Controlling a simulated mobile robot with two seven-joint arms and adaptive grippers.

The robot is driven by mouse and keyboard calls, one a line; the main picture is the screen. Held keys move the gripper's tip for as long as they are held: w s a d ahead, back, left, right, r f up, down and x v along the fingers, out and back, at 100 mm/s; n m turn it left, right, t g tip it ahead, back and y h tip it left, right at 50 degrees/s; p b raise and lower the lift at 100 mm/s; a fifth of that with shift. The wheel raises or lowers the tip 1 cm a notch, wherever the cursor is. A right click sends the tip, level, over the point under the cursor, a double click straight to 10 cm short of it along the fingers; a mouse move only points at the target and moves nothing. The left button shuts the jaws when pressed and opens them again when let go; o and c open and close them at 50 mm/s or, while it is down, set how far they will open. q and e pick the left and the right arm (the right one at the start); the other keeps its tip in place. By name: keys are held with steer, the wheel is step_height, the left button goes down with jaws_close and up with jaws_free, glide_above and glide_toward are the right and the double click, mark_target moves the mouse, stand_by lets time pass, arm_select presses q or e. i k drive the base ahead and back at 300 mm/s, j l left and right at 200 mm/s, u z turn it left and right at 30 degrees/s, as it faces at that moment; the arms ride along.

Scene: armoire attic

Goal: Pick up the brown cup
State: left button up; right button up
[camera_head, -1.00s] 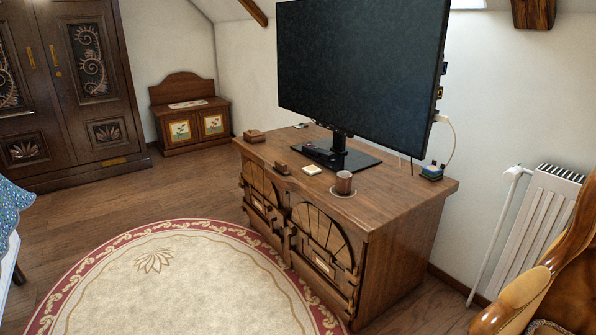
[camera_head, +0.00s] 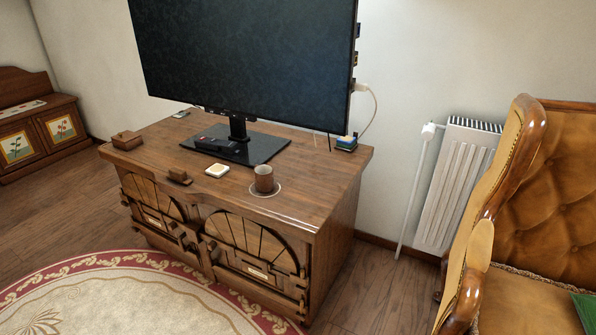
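The brown cup (camera_head: 264,179) stands upright on a light round coaster (camera_head: 277,193), near the front right of the wooden TV cabinet's top (camera_head: 318,196). Neither of my grippers shows in the head view.
A large TV (camera_head: 245,55) stands at the back of the cabinet. A small wooden box (camera_head: 127,140), a white square item (camera_head: 217,170) and a small wooden item (camera_head: 180,177) share the top. A radiator (camera_head: 455,185) and leather armchair (camera_head: 540,200) stand right. The rug (camera_head: 140,300) lies in front.

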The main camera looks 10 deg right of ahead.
mark_target(262, 176)
steer(key=i+j+z, duration=0.15)
steer(key=j+z, duration=0.15)
steer(key=i+j+z, duration=0.15)
steer(key=j+z, duration=0.15)
steer(key=i+j+z, duration=0.1)
steer(key=j+z, duration=0.25)
